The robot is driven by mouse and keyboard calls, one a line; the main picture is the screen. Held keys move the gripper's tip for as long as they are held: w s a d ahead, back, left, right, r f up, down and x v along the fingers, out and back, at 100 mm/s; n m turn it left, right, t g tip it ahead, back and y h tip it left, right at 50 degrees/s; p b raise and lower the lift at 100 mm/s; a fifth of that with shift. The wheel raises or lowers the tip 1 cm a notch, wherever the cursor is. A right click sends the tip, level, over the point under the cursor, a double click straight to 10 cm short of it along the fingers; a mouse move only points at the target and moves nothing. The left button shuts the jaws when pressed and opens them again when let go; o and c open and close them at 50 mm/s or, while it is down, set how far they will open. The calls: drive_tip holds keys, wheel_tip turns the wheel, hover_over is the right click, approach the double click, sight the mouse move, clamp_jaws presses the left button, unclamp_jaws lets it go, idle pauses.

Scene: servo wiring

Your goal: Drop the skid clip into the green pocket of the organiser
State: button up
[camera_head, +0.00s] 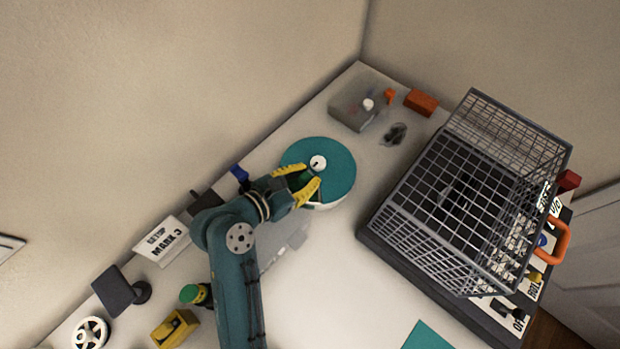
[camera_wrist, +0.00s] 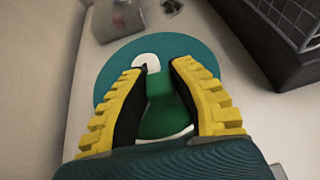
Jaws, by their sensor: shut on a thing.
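My gripper (camera_head: 300,178) is at the near left part of a round teal disc (camera_head: 340,165) with a white hub (camera_head: 318,162). In the wrist view, its yellow fingers (camera_wrist: 158,72) are closed around a green piece (camera_wrist: 168,110), which has a narrow upper part and a wider rounded lower part with a pale edge. The piece is over the disc in that view; whether it touches the disc I cannot tell. I cannot tell whether this piece is the skid clip. I cannot clearly make out the organiser or its green pocket.
A large wire cage (camera_head: 512,130) on a dark base stands at the right. A grey box (camera_head: 350,104), an orange block (camera_head: 421,102) and a dark lump (camera_head: 396,134) lie at the back. A sign (camera_head: 163,242) and a yellow block (camera_head: 175,328) are at left.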

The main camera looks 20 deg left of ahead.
drive_tip(key=o, duration=0.9)
drive_tip(key=shift+r, duration=0.1)
wheel_tip(320, 180, up, 10)
drive_tip(key=shift+f, duration=0.1)
